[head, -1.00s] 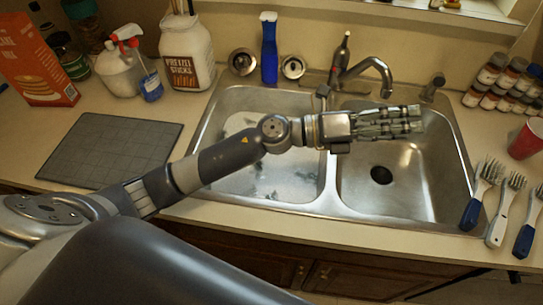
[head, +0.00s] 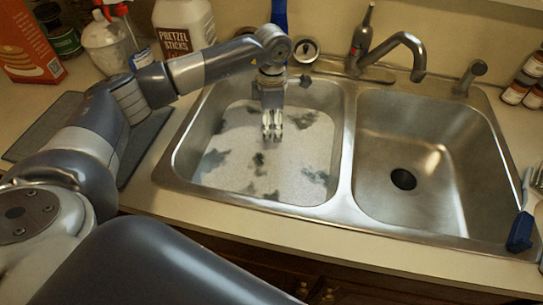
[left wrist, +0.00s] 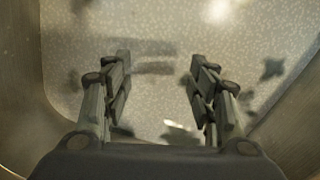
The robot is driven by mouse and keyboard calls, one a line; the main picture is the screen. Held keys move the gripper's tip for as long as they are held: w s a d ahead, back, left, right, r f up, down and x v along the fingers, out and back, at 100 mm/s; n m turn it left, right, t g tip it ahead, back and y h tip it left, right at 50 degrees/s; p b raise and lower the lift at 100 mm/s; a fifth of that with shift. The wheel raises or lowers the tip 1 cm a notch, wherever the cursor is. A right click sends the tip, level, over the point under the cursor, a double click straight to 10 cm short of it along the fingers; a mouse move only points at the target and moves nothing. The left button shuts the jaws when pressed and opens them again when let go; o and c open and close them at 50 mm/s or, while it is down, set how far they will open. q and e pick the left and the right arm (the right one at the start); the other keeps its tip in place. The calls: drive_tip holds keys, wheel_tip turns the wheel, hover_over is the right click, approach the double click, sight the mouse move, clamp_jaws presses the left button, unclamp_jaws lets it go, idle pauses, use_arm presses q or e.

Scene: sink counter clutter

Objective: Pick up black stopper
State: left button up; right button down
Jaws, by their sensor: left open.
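I cannot clearly pick out a black stopper. A dark round spot (head: 403,179) lies on the floor of the right basin; I cannot tell whether it is a stopper or the open drain. Several dark patches lie on the speckled floor of the left basin (head: 225,178), including a small dark one (head: 258,159) just below my gripper. My left gripper (head: 272,132) points down over the left basin. In the left wrist view its fingers (left wrist: 160,92) are apart, with only speckled floor and dark patches between and beyond them. My right gripper is not in view.
The steel divider (head: 345,160) separates the two basins. The faucet (head: 400,48) stands behind it, with a metal strainer (head: 306,50) to its left. A pretzel jar (head: 184,30) and spray bottle (head: 108,40) stand at back left. A blue-handled brush (head: 521,230) lies at right.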

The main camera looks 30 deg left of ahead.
use_arm(q)
hover_over(272, 146)
wheel_tip(272, 146, down, 4)
drive_tip(key=shift+f+p, duration=0.1)
drive_tip(key=shift+p, duration=0.2)
drive_tip(key=shift+f+p, duration=0.75)
drive_tip(key=shift+f, duration=2.1)
drive_tip(key=c, duration=1.2)
